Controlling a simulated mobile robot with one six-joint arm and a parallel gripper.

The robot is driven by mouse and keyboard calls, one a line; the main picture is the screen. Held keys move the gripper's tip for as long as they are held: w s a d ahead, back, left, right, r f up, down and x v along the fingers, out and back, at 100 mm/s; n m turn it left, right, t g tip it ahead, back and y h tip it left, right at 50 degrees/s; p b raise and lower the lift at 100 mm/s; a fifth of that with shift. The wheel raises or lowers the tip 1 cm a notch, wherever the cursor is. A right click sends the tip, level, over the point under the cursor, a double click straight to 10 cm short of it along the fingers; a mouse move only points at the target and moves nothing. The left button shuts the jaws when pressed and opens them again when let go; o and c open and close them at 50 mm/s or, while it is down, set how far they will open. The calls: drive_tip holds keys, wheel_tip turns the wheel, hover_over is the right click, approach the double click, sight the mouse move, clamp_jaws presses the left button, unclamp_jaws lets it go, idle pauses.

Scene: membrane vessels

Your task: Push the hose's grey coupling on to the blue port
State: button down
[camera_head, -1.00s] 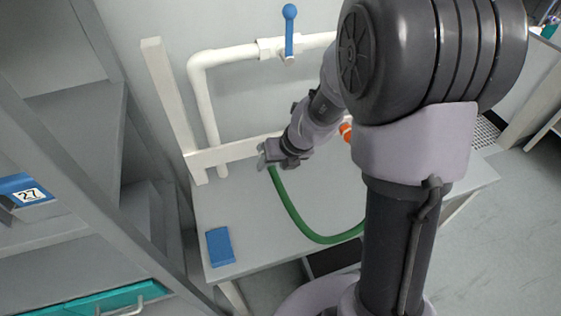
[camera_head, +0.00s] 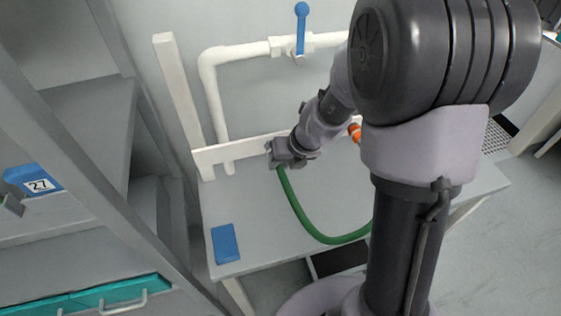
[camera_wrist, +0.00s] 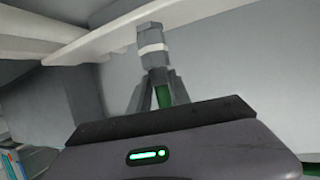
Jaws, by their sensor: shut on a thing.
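The grey coupling (camera_wrist: 150,48) with a white band is on the end of the green hose (camera_head: 308,224). My gripper (camera_wrist: 158,95) is shut on the hose end, with the coupling pointing away from my wrist. In the wrist view the coupling's tip overlaps the lower edge of the white rail; I cannot tell whether it touches anything. In the head view my gripper (camera_head: 274,152) is at the front of the rail and mostly hides the coupling. The hose curves down over the table and passes behind my arm. I cannot make out the blue port in either view.
The white rail (camera_head: 238,149) runs along the back of the grey table (camera_head: 265,235). A white pipe (camera_head: 213,95) with a blue-handled valve (camera_head: 301,30) is behind. An orange fitting (camera_head: 354,131) is right of my gripper. A blue block (camera_head: 225,243) lies front left. Shelving stands left.

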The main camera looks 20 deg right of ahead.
drive_tip(key=shift+s+b, duration=0.8)
drive_tip(key=shift+s, duration=1.95)
